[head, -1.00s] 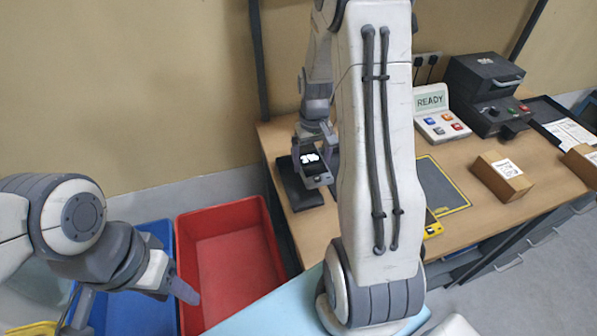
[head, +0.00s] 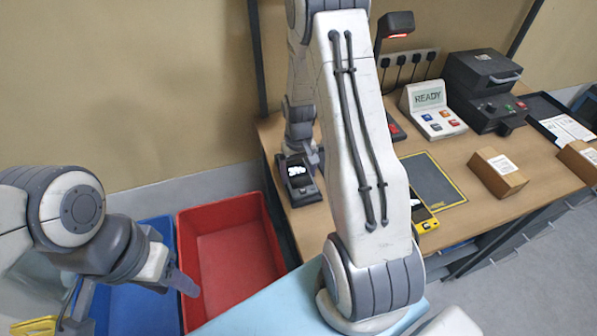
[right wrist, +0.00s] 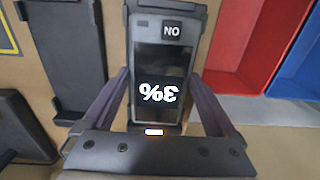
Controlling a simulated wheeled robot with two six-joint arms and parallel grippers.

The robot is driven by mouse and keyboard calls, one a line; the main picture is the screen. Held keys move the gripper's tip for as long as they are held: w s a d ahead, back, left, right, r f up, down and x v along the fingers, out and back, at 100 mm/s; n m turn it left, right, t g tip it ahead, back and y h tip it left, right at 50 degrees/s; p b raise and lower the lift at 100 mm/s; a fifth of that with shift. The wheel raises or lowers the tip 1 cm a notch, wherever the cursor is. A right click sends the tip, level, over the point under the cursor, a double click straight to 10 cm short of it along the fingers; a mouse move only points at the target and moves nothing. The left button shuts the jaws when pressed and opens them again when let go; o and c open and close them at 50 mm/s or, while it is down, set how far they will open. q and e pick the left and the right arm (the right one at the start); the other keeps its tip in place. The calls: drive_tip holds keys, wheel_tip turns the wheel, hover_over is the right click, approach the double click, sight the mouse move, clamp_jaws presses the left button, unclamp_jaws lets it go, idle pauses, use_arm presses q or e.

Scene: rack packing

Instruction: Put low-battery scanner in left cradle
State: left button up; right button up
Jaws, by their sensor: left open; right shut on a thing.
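The low-battery scanner (head: 297,172) is dark, with a lit screen. My right gripper (right wrist: 158,105) is shut on the scanner, one finger on each side. Another dark cradle (right wrist: 62,55) beside it looks empty in the right wrist view; my right arm hides it in the head view. My left gripper (head: 132,295) is open and empty over the bins.
A red bin (head: 235,250) and a blue bin (head: 140,300) stand left of the bench. A yellow device (head: 425,217) lies by a black mat (head: 435,183), partly behind my right arm. Brown boxes (head: 497,173), a READY panel (head: 428,98) and a black machine (head: 487,85) stand farther right.

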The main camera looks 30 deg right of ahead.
sight(298, 175)
drive_tip(key=o, duration=1.3)
drive_tip(key=shift+r, duration=0.4)
wheel_tip(298, 175, up, 11)
drive_tip(key=b, duration=0.2)
drive_tip(key=s+a+r+n, duration=0.2)
drive_tip(key=a+r, duration=0.1)
drive_tip(key=a, duration=0.7)
drive_tip(key=s+a+r+n, duration=0.1)
drive_tip(key=s+a+n, duration=0.1)
drive_tip(key=s+a, duration=0.3)
drive_tip(key=s+a+r+n, duration=0.1)
drive_tip(key=s+a+n, duration=0.2)
drive_tip(key=s+a, duration=0.2)
drive_tip(key=s+a+r+n+y, duration=0.1)
drive_tip(key=s+a+n, duration=0.2)
drive_tip(key=s+a, duration=0.3)
drive_tip(key=shift+s+r, duration=0.15)
drive_tip(key=shift+s, duration=0.85)
drive_tip(key=shift+s+r, duration=0.15)
drive_tip(key=shift+s, duration=0.85)
